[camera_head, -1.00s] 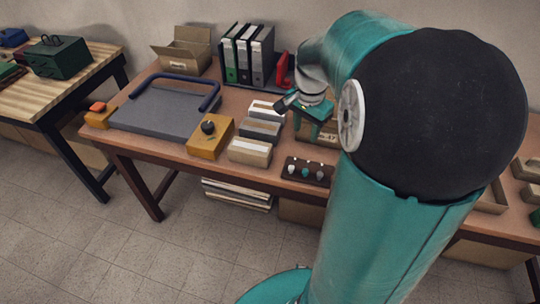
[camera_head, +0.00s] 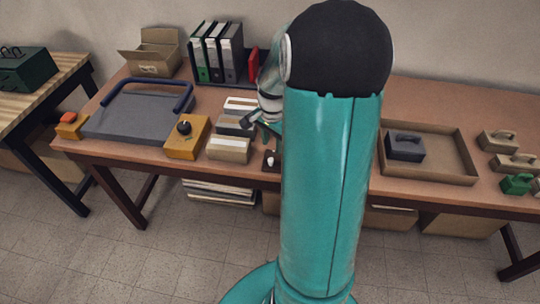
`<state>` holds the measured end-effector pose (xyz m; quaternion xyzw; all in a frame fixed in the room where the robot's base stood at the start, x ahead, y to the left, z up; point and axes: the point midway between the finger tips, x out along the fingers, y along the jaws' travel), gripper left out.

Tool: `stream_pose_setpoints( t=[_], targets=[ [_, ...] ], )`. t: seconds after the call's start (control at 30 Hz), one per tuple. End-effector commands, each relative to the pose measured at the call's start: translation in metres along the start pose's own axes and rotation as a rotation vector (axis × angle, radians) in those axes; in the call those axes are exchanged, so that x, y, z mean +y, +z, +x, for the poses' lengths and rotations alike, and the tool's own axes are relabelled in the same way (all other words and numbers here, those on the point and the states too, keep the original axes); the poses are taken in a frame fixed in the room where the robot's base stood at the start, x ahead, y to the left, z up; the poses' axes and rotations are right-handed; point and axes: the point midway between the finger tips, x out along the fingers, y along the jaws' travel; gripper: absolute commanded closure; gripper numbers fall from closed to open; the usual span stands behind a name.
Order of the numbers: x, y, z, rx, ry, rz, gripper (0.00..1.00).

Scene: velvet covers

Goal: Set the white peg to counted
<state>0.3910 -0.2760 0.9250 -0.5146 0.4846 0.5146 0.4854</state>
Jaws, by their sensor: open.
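A small dark board (camera_head: 268,167) lies near the table's front edge, mostly hidden behind my teal arm. One white peg (camera_head: 271,160) shows on its left part; the rest of the board is hidden. No label marking a counted position can be read. My gripper (camera_head: 250,123) is open, above and slightly left of the peg, close to the row of card boxes. It is partly covered by my arm, and I see nothing held in it.
Card boxes (camera_head: 228,149) stand just left of the board. A yellow box with a black knob (camera_head: 186,137) is further left. Binders (camera_head: 217,54) stand behind. A shallow tray (camera_head: 430,172) holding a dark handled block (camera_head: 405,146) lies to the right.

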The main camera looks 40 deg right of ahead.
Motion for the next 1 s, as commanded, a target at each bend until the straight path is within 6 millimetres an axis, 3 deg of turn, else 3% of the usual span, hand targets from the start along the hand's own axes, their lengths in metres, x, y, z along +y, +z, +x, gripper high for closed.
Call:
stream_pose_setpoints(
  t=[0.1, 0.3, 0.7, 0.9, 1.0],
  targets=[
    [-0.001, 0.002, 0.025, -0.003, 0.003, -0.004, 0.59],
    [-0.003, 0.004, 0.054, -0.002, 0.001, -0.006, 0.59],
    [-0.004, 0.005, 0.064, 0.000, -0.001, -0.007, 0.59],
    [-0.004, 0.004, 0.064, 0.000, -0.001, -0.007, 0.97],
    [-0.004, 0.004, 0.064, 0.000, -0.001, -0.007, 1.00]
  ],
)
